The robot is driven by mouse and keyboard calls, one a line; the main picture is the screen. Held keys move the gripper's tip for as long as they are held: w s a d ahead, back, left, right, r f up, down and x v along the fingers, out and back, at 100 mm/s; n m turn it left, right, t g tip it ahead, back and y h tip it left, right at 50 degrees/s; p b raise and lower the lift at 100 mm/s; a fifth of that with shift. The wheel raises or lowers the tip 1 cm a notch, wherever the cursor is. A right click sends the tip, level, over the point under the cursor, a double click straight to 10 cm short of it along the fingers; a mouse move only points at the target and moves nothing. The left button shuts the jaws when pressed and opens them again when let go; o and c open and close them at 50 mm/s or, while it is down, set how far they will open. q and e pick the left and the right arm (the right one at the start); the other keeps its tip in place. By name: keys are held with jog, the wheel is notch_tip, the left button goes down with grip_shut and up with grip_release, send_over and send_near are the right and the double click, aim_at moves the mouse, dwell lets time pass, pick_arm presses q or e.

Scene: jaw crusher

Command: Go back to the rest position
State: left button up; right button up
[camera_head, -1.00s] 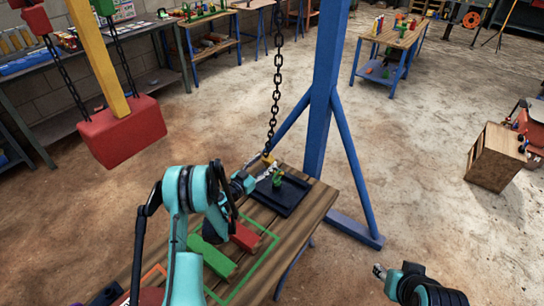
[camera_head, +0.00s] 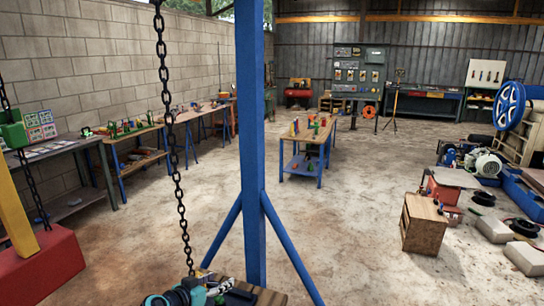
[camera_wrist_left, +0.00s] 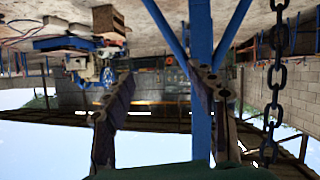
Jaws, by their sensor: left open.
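My left gripper (camera_head: 222,290) shows at the bottom edge of the head view, over the near wooden table (camera_head: 262,293). Only the table's far end is in view. In the left wrist view my left gripper (camera_wrist_left: 160,95) has its two dark fingers spread wide apart, with nothing between them but the distant room. That view is upside down, with the floor at the top. Part of a dark tray (camera_head: 238,296) shows beside the gripper. My right gripper is out of view.
A blue post (camera_head: 250,140) with slanted braces stands just behind the table. A black chain (camera_head: 170,130) hangs close to the left gripper. A red block (camera_head: 40,268) hangs at left. A wooden box (camera_head: 424,224) stands at right. The middle floor is clear.

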pick_arm(q)
jog(key=s+d+r+n+g+y, duration=0.1)
jog(key=s+d+r+g+y, duration=0.15)
jog(key=s, duration=1.15)
jog(key=s+a+f+n+g+y, duration=0.1)
jog(key=s+a+n+g+y, duration=0.1)
jog(key=s, duration=1.3)
jog(key=shift+s+a+f+n+y, duration=0.2)
jog(key=shift+a+n+y, duration=0.2)
jog(key=shift+a+y, duration=0.35)
